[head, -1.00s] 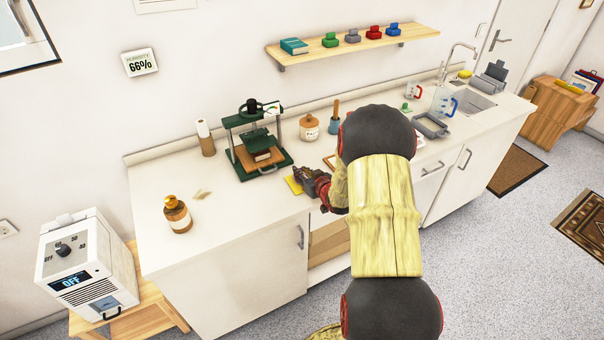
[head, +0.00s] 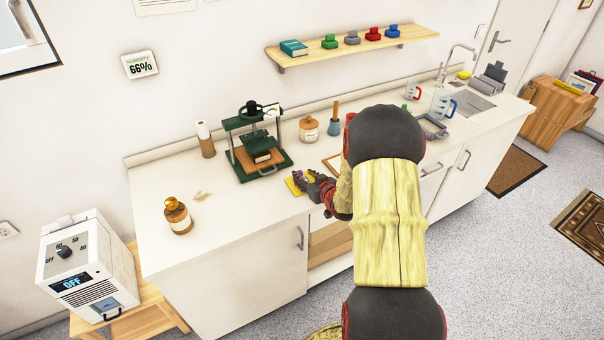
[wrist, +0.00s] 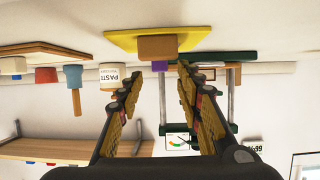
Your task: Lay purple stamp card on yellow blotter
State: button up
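The yellow blotter (head: 291,187) lies on the counter near its front edge, in front of the green press. It also shows in the upside-down wrist view (wrist: 118,39). A tan block (wrist: 158,47) is against the blotter, with a small purple piece (wrist: 160,66) at its upper side, which I take to be part of the purple stamp card. In the head view, purple (head: 298,176) shows at my fingertips over the blotter. My gripper (wrist: 160,76) is open, its fingers apart and empty between, just short of the block. Whether the card lies fully flat is hidden.
The green press (head: 258,150) stands just behind the blotter. A paste jar (head: 309,128), a wooden-handled brush (head: 334,118) and a wooden board (head: 332,163) are to the right. A brown bottle (head: 178,215) stands left, with clear counter between it and the blotter.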

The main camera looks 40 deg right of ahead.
jog(key=p+v, duration=0.2)
jog(key=v, duration=0.6)
jog(key=shift+s+a+r, duration=0.1)
jog(key=shift+s+r, duration=0.05)
jog(key=shift+s, duration=0.15)
jog(key=shift+r, duration=0.2)
jog(key=a+r+n+g, duration=0.1)
jog(key=a+r+g, duration=0.3)
jog(key=a+r, duration=1.05)
jog(key=s+a+r+n+g+y, duration=0.1)
jog(key=s+a+r, duration=0.2)
jog(key=s+a, duration=0.6)
jog(key=s+a+r+n+g+y, duration=0.1)
jog(key=s+a+r, duration=0.3)
jog(key=s+a, duration=0.6)
jog(key=shift+a+g+y, duration=0.15)
jog(key=shift+g+y, duration=0.55)
jog(key=shift+s+r, duration=0.1)
jog(key=shift+r, duration=0.05)
